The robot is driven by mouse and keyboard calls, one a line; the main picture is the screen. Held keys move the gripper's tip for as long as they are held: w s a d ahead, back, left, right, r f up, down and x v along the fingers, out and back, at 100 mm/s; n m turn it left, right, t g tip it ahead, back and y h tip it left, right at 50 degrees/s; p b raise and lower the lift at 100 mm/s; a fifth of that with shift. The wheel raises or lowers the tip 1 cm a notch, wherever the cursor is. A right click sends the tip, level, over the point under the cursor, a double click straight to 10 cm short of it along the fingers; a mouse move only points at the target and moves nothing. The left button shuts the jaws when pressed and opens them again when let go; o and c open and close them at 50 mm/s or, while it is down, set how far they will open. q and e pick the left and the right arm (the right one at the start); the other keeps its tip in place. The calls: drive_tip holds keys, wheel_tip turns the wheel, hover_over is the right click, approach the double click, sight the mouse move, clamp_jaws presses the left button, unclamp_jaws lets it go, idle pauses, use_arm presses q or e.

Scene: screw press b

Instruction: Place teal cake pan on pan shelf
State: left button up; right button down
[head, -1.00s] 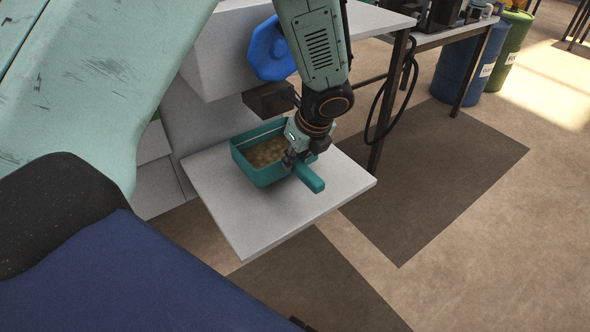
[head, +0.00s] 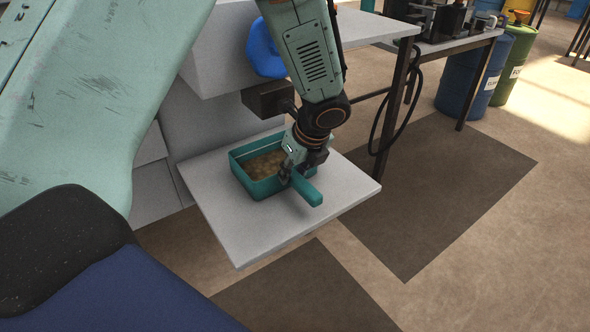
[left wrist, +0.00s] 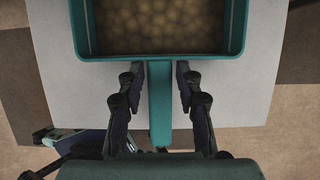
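The teal cake pan (head: 262,188) sits flat on a white shelf (head: 245,238), with a lumpy golden-brown filling inside. Its teal handle (head: 308,191) points toward the lower right. In the left wrist view the pan (left wrist: 160,57) is at the top and its handle (left wrist: 160,108) runs down the middle. My left gripper (head: 290,178) is at the handle near the pan's wall. In the left wrist view its fingers (left wrist: 160,85) stand on both sides of the handle with a narrow gap on each side. My right gripper is not in view.
A grey machine body (head: 215,65) with a blue knob (head: 264,50) and a dark block (head: 268,100) stands behind the shelf. A table with dark legs (head: 398,90) and a hanging black cable is to the right. Blue (head: 470,80) and green drums stand farther back.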

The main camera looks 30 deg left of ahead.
use_arm(q)
drive_tip(key=shift+o, duration=1)
drive_tip(key=shift+r, duration=0.1)
drive_tip(key=p+v, duration=0.6)
drive_tip(key=v, duration=0.6)
drive_tip(key=shift+p, duration=0.4)
